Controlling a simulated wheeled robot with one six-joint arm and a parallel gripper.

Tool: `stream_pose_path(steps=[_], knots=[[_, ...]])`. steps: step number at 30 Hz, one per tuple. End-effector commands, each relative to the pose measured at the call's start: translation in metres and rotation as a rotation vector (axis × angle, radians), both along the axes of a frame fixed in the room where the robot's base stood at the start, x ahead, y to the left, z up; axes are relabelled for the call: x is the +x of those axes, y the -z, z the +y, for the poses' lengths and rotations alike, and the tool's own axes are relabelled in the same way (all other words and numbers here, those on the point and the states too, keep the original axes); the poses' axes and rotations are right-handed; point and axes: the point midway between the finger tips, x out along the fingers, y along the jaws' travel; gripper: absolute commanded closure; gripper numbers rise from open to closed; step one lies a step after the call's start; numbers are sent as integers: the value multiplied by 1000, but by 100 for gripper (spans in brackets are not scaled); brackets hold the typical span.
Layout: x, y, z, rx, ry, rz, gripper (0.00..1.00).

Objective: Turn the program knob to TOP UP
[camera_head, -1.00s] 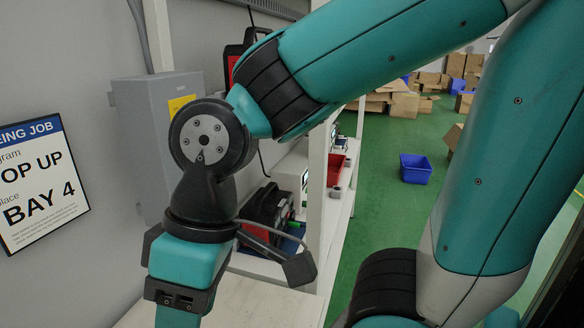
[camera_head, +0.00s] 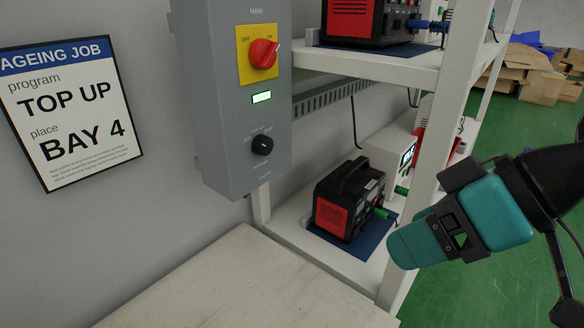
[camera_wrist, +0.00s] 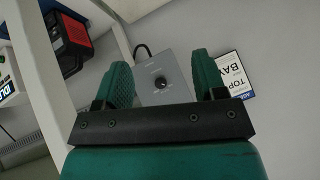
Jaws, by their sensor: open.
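The program knob (camera_head: 262,145) is a small black knob on the lower front of a grey wall box (camera_head: 222,95). Its labels are too small to read surely. A white pointer mark shows on it. My gripper (camera_head: 412,245) is at the right in the head view, well apart from the knob. In the wrist view my gripper (camera_wrist: 163,82) is open and empty, and the knob (camera_wrist: 161,82) appears between its two green fingers, some distance beyond them. A sign (camera_head: 70,110) on the wall left of the box reads "TOP UP" and "BAY 4".
Above the knob are a red main switch (camera_head: 263,53) on a yellow plate and a lit green display (camera_head: 262,97). A white shelf post (camera_head: 428,150) stands between box and gripper. A red-black charger (camera_head: 347,205) sits on the shelf. The pale bench top (camera_head: 235,285) is bare.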

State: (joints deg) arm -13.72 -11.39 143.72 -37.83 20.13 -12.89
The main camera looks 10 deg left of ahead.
Motion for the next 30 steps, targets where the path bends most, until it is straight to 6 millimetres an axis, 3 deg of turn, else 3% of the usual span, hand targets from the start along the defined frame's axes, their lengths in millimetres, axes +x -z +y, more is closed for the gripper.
stream_pose_path(steps=[1,3,7,12,20,30], knots=[[15,31,15,85,-27,-80,36],[36,37,34,212,-52,-217,36],[70,37,54,413,-43,-448,36],[99,29,58,562,20,-647,36],[116,14,69,611,53,-714,36],[151,11,128,607,51,-712,36]])
